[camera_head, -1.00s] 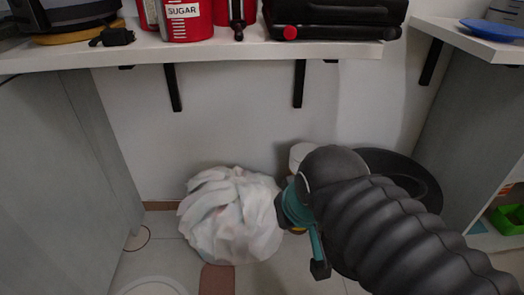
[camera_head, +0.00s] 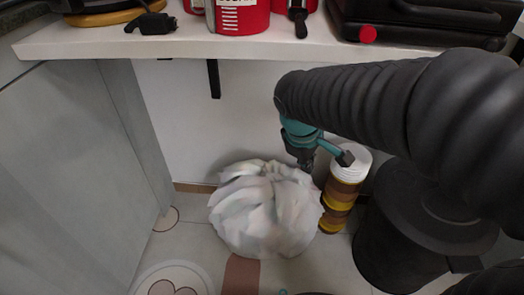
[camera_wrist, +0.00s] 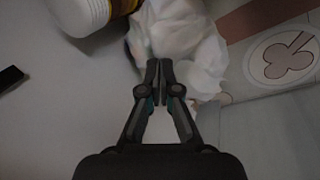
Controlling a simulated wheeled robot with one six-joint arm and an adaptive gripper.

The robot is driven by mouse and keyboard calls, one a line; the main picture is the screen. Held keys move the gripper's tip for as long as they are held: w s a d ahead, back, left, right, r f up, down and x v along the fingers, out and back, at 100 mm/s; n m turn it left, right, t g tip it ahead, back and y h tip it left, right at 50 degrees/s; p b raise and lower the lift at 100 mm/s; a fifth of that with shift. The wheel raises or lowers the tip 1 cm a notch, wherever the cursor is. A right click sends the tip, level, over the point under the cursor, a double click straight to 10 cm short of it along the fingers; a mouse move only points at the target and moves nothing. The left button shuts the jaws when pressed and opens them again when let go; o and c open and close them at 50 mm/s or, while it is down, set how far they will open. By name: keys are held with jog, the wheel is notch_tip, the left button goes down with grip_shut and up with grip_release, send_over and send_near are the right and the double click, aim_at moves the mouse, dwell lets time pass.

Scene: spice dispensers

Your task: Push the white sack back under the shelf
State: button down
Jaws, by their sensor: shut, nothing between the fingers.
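The white sack (camera_head: 262,215) is a crumpled, rounded bag on the tiled floor, below the white shelf (camera_head: 180,44) and near the back wall. My gripper (camera_head: 306,163) is at the sack's upper right side, pointing down, between the sack and a striped jar. In the wrist view my gripper (camera_wrist: 159,64) is shut and empty, with its fingertips over the edge of the white sack (camera_wrist: 185,30). I cannot tell whether the tips touch it.
A brown and yellow jar with a white lid (camera_head: 342,190) stands right of the sack. A black bin (camera_head: 405,235) stands further right. A grey cabinet side (camera_head: 75,150) bounds the left. Red canisters (camera_head: 243,14) and a black case (camera_head: 420,22) sit on the shelf. Floor left of the sack is clear.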

aim_at(265, 172)
jog(key=w+a+f+n+h, duration=0.1)
jog(key=w+a+f+n, duration=0.1)
jog(key=a+f+n, duration=0.2)
jog(key=w+a+f+n+h+p, duration=0.1)
jog(key=w+a+f+n, duration=0.2)
jog(key=a, duration=0.7)
jog(key=w+a+f+n+t+h+p, duration=0.1)
jog(key=w+a+f+n, duration=0.2)
jog(key=a+f+n, duration=0.3)
jog(key=shift+a+f+n+h, duration=0.2)
jog(key=shift+a+f, duration=0.1)
jog(key=shift+f, duration=0.55)
jog(key=shift+a+f+n+h, duration=0.1)
jog(key=shift+a+f+n, duration=0.15)
jog(key=shift+f, duration=0.55)
jog(key=shift+w+d+f, duration=0.1)
jog(key=shift+w+d, duration=0.15)
jog(key=w+d, duration=0.2)
jog(key=d, duration=0.1)
jog(key=w+d, duration=0.2)
jog(key=d, duration=0.1)
jog(key=w+d+f, duration=0.1)
jog(key=w+d, duration=0.1)
jog(key=d, duration=0.1)
jog(key=shift+d+b, duration=0.2)
jog(key=shift+b, duration=0.15)
jog(key=shift+f, duration=0.3)
jog(key=shift+s+f, duration=0.1)
